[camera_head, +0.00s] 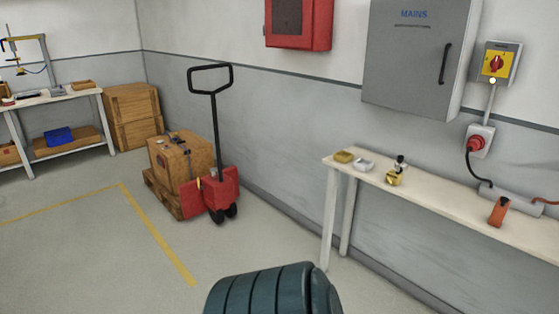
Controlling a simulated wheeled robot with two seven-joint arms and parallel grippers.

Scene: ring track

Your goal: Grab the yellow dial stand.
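On the narrow white table along the right wall stands a small yellow piece with a dark and light upper part (395,177), which looks like the yellow dial stand. It is too small to make out a dial face. A flat yellow-gold piece (343,156) and a pale grey piece (364,164) lie to its left on the same table. Neither of my grippers is in view.
The white table (445,204) also holds an orange-red item (499,211) and a grey conduit-like box (511,201). A red pallet truck (210,190) with a crate (180,160) stands left. Floor between is clear. A dark teal ribbed shape, unclear what, fills the bottom middle.

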